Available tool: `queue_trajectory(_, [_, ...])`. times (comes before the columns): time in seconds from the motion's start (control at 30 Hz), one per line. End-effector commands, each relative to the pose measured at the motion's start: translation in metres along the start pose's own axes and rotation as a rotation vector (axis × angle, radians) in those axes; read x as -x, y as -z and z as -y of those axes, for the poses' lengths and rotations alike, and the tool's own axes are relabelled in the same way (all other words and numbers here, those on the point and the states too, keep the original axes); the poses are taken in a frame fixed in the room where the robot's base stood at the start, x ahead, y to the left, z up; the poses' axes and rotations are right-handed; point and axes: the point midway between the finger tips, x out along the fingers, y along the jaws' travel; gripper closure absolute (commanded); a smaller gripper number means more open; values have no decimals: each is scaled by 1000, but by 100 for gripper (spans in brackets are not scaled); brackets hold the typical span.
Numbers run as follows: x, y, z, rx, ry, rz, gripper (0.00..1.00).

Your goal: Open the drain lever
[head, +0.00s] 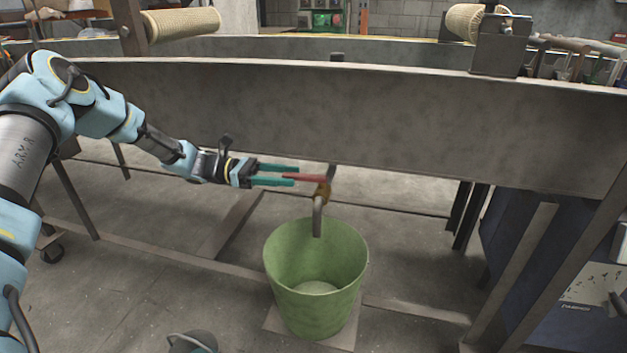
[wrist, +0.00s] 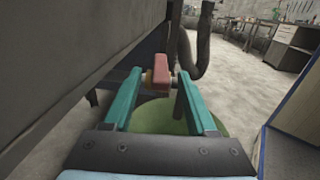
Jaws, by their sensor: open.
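The drain lever is a red handle (head: 305,177) on a brass-coloured valve (head: 323,190) under the long grey metal trough (head: 380,115). A bent drain spout (head: 318,217) hangs from the valve above a green bucket (head: 316,285). My gripper (head: 295,174) is open, with teal fingers reaching from the left toward the lever. In the wrist view the red lever (wrist: 160,70) shows between and just beyond the fingertips (wrist: 160,78). I cannot tell whether the fingers touch it. The bucket (wrist: 165,115) shows below them.
The trough wall (wrist: 70,50) runs close along the left in the wrist view. A blue cabinet (head: 545,260) stands at the right. Metal legs and floor rails (head: 410,308) lie beneath the trough. The bucket stands under the spout.

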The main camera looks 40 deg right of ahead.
Motion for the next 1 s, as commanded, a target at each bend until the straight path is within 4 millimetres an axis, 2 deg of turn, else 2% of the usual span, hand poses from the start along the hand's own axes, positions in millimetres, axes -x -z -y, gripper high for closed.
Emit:
queue_trajectory(0.1, [-24, 0, 1, 0, 3, -1, 43])
queue_trajectory(0.33, [-58, 0, 1, -1, 2, -2, 43])
queue_trajectory(0.5, [-68, 0, 0, -2, 0, -3, 43])
queue_trajectory(0.77, [-70, 1, 0, -1, -1, -3, 43])
queue_trajectory(0.8, [-70, 1, 0, -2, -1, -3, 44])
queue_trajectory(1.0, [-69, 1, 0, -1, -1, -3, 66])
